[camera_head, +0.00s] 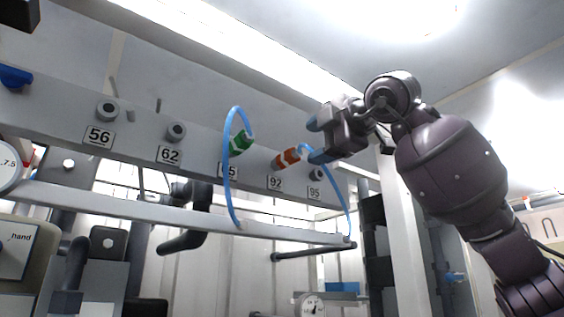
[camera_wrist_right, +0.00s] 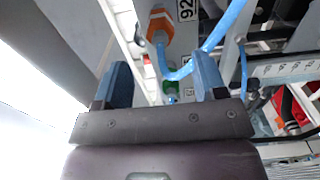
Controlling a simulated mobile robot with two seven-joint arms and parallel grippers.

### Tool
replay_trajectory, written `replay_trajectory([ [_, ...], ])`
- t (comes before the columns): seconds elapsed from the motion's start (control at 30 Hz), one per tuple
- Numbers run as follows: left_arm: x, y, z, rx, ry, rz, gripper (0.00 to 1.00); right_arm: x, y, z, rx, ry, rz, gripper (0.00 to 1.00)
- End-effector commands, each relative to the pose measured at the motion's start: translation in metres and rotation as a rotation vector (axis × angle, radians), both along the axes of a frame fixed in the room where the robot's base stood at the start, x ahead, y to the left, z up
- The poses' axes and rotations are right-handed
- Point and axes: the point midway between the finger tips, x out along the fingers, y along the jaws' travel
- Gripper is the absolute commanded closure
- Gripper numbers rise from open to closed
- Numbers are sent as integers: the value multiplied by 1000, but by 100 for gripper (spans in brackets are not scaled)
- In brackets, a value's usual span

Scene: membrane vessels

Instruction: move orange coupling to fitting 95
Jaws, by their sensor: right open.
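The orange coupling (camera_head: 287,158) sits on the grey panel above the label 92, with a blue hose (camera_head: 343,197) running from it down to the rail. In the right wrist view the orange coupling (camera_wrist_right: 161,22) is ahead of the fingers, with its hose crossing the space between them. My right gripper (camera_head: 315,140) is open and empty, just right of the coupling and apart from it. Its fingers also show in the right wrist view (camera_wrist_right: 162,80). Fitting 95 (camera_head: 316,174) is a grey stub above its label, below my gripper. My left gripper is out of view.
A green coupling (camera_head: 240,143) with a looping blue hose is left of the orange one. Fittings 56 (camera_head: 107,109) and 62 (camera_head: 176,132) are bare. A pale rail (camera_head: 180,216) runs below the panel. A white post (camera_head: 402,230) stands right of the panel.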

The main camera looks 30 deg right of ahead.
Motion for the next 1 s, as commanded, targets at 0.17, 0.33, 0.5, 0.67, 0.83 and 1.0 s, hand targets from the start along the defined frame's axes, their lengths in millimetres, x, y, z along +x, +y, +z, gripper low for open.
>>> replay_trajectory([
  [0.17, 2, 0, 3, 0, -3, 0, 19, 3, 0, 1, -1, 0, 1, 35],
  [0.33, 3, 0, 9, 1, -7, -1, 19, 17, 2, 2, -1, 1, 1, 35],
  [0.5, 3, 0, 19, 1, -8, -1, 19, 38, 3, 2, -1, 2, 0, 35],
  [0.67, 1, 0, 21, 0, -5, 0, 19, 57, 5, 1, -1, 1, 3, 35],
  [0.83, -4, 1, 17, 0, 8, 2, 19, 75, 7, 0, -1, 1, 3, 35],
  [1.0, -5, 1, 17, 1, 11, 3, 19, 86, 7, 0, -2, 0, 2, 35],
])
